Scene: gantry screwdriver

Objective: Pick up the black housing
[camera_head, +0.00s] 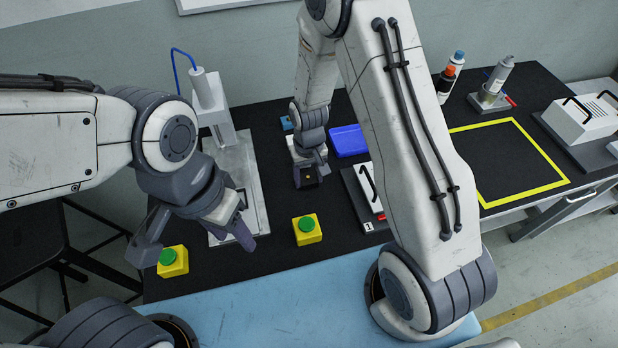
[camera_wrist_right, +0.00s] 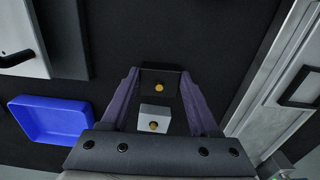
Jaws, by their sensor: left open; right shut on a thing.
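The black housing (camera_wrist_right: 160,83) is a small dark block with a brass-coloured round part on top. In the right wrist view it sits between the two fingertips of my right gripper (camera_wrist_right: 161,90), which is shut on it. In the head view my right gripper (camera_head: 308,174) points down over the black table, and the dark block with its small orange dot shows at its tip. I cannot tell whether it touches the table. My left gripper (camera_head: 196,246) is open and empty, with its fingers spread wide near the table's front left.
A grey block with a brass part (camera_wrist_right: 155,118) shows between the right fingers. A blue tray (camera_head: 348,140) lies close by. Two yellow boxes with green buttons (camera_head: 307,230) (camera_head: 173,262), a screwdriver gantry (camera_head: 206,95) and a white fixture (camera_head: 366,190) stand around. The yellow-outlined area (camera_head: 510,160) is clear.

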